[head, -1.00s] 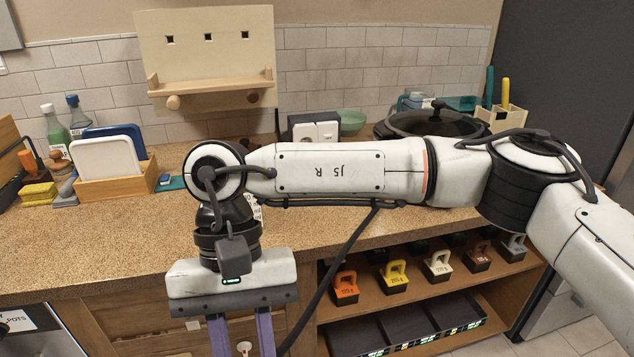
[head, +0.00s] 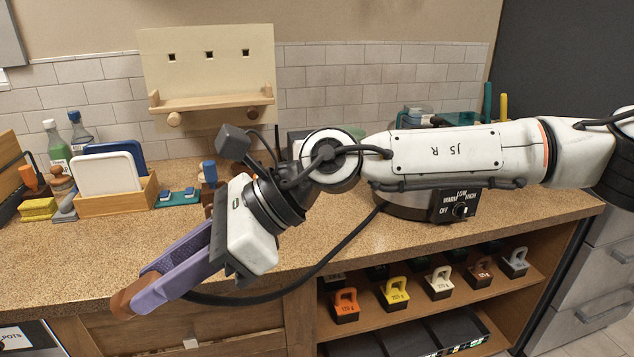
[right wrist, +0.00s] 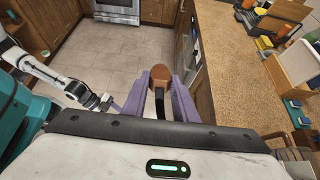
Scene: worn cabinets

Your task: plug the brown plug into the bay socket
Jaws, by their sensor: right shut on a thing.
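The brown plug (head: 128,298) is at the tips of my right gripper (head: 148,284), which is shut on it. They are over the counter's front edge at the left. In the right wrist view the brown plug (right wrist: 168,77) sits between the purple fingers (right wrist: 167,88), with a black strip running back from it. A black cord (head: 330,255) runs from near the gripper to the cooker (head: 425,205). I cannot make out the bay socket for certain; a small white fitting (head: 191,343) shows low on the cabinet. My left gripper (right wrist: 105,102) seems to show, small, in the right wrist view.
Several coloured handled blocks (head: 395,293) stand on the open shelf under the counter. A wooden rack (head: 118,205) with boards, bottles and a yellow sponge (head: 38,209) are on the counter at left. A wall shelf (head: 212,103) hangs behind. The counter's front left is clear.

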